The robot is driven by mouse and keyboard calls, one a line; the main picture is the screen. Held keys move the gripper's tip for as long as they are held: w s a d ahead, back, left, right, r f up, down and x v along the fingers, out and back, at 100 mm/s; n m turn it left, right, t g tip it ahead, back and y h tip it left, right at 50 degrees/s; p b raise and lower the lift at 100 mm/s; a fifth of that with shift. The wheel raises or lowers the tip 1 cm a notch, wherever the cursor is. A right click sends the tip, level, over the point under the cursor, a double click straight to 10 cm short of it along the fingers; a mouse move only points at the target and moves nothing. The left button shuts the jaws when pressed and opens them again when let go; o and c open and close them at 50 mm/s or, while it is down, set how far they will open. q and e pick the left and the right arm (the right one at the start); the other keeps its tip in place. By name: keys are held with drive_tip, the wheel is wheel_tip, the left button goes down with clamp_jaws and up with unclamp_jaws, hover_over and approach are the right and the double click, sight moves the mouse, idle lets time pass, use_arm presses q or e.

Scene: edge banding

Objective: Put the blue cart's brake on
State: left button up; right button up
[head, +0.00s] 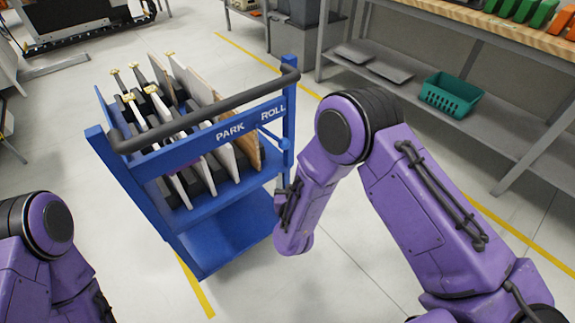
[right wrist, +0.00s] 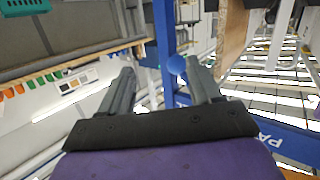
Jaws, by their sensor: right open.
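The blue cart (head: 215,225) stands left of centre in the head view, with PARK and ROLL lettered on its top rail and a black push handle (head: 210,108) above. A small blue bar with a rounded end (head: 284,143) sits by the right post, below ROLL. In the right wrist view a round blue knob (right wrist: 176,66) shows between the two fingers of my right gripper (right wrist: 163,78), which is open. I cannot tell whether the fingers touch it. My forearm hides most of that gripper in the head view. My left gripper is out of view.
Upright panels (head: 222,140) fill the cart's slots. A grey-framed workbench (head: 440,85) with a green basket (head: 451,95) on its lower shelf stands to the right. Yellow lines mark the floor, which is clear in front of the cart.

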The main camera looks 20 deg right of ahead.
drive_tip(key=t+h, duration=0.1)
drive_tip(key=t, duration=0.1)
approach(283, 147)
drive_tip(key=w, duration=0.3)
drive_tip(key=x, duration=0.4)
drive_tip(key=d+x, duration=0.1)
drive_tip(key=x, duration=0.4)
drive_tip(key=shift+s+b, duration=0.25)
drive_tip(key=shift+b, duration=0.15)
clamp_jaws()
